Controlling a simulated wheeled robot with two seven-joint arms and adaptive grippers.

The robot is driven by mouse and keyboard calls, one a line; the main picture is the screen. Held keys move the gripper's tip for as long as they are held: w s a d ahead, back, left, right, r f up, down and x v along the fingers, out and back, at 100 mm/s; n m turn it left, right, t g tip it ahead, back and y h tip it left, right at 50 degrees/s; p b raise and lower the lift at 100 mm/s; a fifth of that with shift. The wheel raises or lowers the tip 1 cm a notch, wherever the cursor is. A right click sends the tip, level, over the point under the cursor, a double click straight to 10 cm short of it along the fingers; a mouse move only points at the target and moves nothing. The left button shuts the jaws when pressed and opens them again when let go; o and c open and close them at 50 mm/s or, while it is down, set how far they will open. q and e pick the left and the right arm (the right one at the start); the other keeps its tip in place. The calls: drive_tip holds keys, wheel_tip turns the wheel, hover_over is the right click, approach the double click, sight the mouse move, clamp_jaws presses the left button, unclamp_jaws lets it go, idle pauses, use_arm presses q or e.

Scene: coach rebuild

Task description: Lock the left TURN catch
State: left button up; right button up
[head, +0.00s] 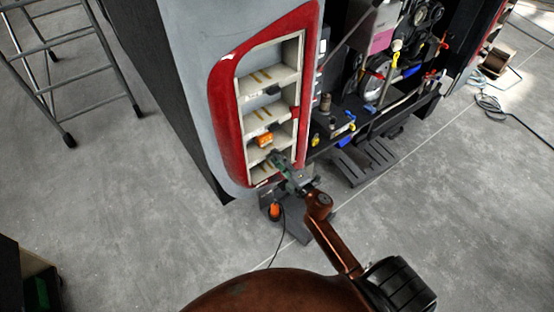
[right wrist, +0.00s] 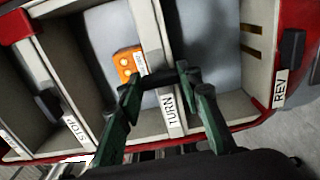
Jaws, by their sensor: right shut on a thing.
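The TURN catch (right wrist: 160,79) is a small black bar on a cream shelf edge, above the printed TURN label (right wrist: 179,105) in the right wrist view. It lies across the shelf edge in that view. My right gripper (right wrist: 162,80), with green fingers, is shut on it, one fingertip at each end. In the head view my right gripper (head: 275,159) reaches the lower part of the red-framed shelf opening (head: 226,110) and hides the catch. The catch's locked state cannot be told. My left gripper is not in view.
An orange unit (right wrist: 126,62) sits in the compartment beside the TURN shelf. Other black catches are near the STOP label (right wrist: 75,130) and the REV label (right wrist: 280,88). A metal ladder (head: 75,75) stands left. Dark machinery (head: 370,100) is right; open floor lies in front.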

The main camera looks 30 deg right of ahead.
drive_tip(key=o, duration=1.2)
drive_tip(key=shift+c, duration=0.2)
drive_tip(key=s, duration=1.2)
drive_tip(key=shift+d, duration=0.45)
